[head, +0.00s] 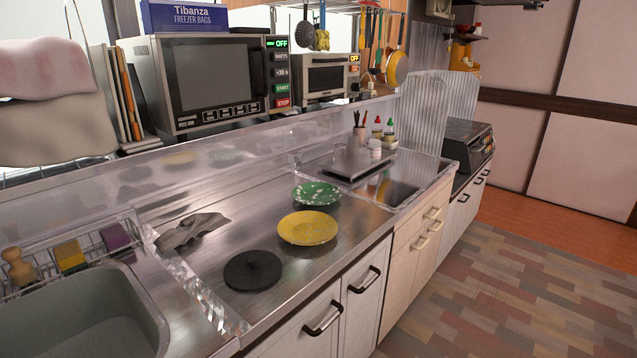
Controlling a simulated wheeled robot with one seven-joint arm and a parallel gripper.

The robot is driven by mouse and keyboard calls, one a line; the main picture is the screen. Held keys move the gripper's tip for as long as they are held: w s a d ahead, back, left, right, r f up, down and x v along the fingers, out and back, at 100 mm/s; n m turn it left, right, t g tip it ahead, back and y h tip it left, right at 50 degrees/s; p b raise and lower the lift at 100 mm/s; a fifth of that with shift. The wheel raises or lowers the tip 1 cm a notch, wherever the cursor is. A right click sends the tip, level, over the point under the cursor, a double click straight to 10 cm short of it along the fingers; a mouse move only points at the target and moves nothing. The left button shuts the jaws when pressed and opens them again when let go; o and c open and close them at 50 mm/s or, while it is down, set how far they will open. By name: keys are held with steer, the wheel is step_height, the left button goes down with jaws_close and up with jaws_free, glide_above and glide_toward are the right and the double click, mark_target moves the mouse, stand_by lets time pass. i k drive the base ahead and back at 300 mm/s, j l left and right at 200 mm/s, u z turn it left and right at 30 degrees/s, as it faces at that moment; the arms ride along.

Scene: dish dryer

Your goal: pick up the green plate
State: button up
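My gripper is not in view.
A black round lid (253,270) and a grey cloth (190,231) lie on the counter (200,268). A sink (85,315) is at the left front. A clear ledge (250,147) runs behind the plates. Bottles (376,150) stand further right. The floor (500,290) at right is clear.

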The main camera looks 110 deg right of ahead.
mark_target(309, 193)
steer(key=k+l, duration=0.45)
steer(key=k+l+u, duration=0.15)
steer(key=k+l, duration=0.3)
steer(key=k, duration=0.15)
steer(key=k+l, duration=0.4)
steer(key=k, duration=0.15)
steer(key=k+l+u, duration=0.15)
steer(key=k+l, duration=0.25)
steer(key=k, duration=0.15)
steer(key=k+l, duration=0.35)
steer(key=k, duration=0.2)
steer(key=u, duration=0.05)
